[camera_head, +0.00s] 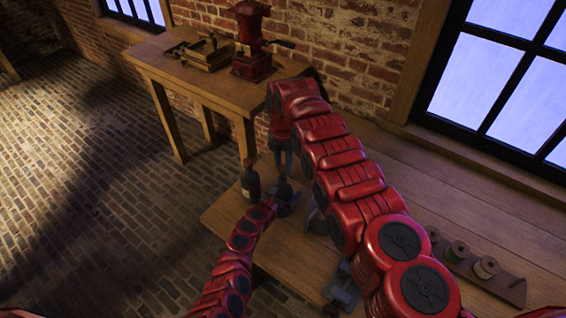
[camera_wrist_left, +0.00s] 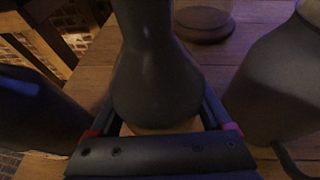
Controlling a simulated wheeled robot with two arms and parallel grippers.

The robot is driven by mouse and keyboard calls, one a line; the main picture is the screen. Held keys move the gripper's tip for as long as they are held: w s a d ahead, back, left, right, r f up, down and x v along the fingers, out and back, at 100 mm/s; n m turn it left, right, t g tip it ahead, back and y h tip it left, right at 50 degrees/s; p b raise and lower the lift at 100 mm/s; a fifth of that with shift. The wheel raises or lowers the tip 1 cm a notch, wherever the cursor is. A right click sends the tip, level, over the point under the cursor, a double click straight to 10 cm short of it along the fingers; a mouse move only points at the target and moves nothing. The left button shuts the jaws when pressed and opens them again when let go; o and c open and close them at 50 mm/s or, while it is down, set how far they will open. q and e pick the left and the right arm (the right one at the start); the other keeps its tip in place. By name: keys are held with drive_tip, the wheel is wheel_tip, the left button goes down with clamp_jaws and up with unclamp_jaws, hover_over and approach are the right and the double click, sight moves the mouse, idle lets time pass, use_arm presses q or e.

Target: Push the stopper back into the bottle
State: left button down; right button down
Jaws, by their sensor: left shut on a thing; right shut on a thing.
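My left gripper (camera_head: 285,197) is shut around a dark bottle (camera_wrist_left: 155,85), which stands upright between its fingers in the left wrist view. The top of this bottle is cut off there. In the head view the held bottle (camera_head: 283,188) is small and dark. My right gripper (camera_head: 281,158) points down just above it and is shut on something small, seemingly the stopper. The stopper itself is too small and dark to make out, so I cannot tell whether it touches the bottle's mouth.
Another dark bottle (camera_head: 251,184) with a pale label stands close left of the held one. A grey jug (camera_wrist_left: 278,80) stands close on the right in the left wrist view. A rack of spools (camera_head: 470,266) lies at right. A red grinder (camera_head: 251,45) stands on the far table.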

drive_tip(key=shift+a+f, duration=0.15)
drive_tip(key=shift+f, duration=0.75)
